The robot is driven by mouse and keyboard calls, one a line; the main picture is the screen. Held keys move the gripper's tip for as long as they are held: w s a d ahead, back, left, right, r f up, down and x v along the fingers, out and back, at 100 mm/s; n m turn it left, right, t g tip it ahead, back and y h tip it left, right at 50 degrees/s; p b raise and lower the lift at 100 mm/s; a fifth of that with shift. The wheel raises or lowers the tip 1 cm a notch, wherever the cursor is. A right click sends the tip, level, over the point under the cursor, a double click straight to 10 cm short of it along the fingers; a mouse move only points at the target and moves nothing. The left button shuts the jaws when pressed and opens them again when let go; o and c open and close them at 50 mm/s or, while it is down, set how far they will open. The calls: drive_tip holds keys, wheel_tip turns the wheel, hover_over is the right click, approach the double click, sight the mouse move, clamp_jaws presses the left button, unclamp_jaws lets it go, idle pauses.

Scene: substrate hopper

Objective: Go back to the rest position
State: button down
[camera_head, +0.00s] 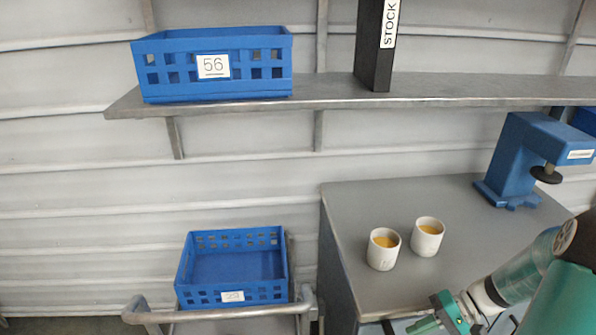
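My arm enters at the lower right in teal and white. My gripper (428,322) shows at the bottom edge, low in front of the grey cabinet (345,262), and is partly cut off by the frame. Its fingers are too small and cropped to tell whether they are open or shut, and I see nothing clearly held. Two white cups (381,260) with yellowish contents stand upright side by side on the cabinet top, apart from my gripper; the second cup (427,246) is slightly farther right.
A blue press-like device (515,160) stands at the cabinet's back right. A blue crate labelled 56 (270,85) and a black STOCK binder (370,45) are on the wall shelf (330,92). An empty blue crate (185,270) sits lower left on a metal-railed cart (240,313).

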drive_tip(key=s+a+r+n+t+h, duration=0.1)
drive_tip(key=s+a+r+t+h, duration=0.2)
drive_tip(key=a+r, duration=0.4)
drive_tip(key=s+a+r+n+t+h, duration=0.1)
drive_tip(key=s+a+r+h, duration=0.4)
drive_tip(key=r, duration=1.1)
drive_tip(key=a+t+h, duration=0.1)
drive_tip(key=a+h, duration=0.1)
drive_tip(key=h, duration=0.1)
drive_tip(key=shift+s+a+r+t, duration=0.15)
drive_tip(key=shift+s+a+t, duration=0.05)
drive_tip(key=shift+a+t, duration=0.2)
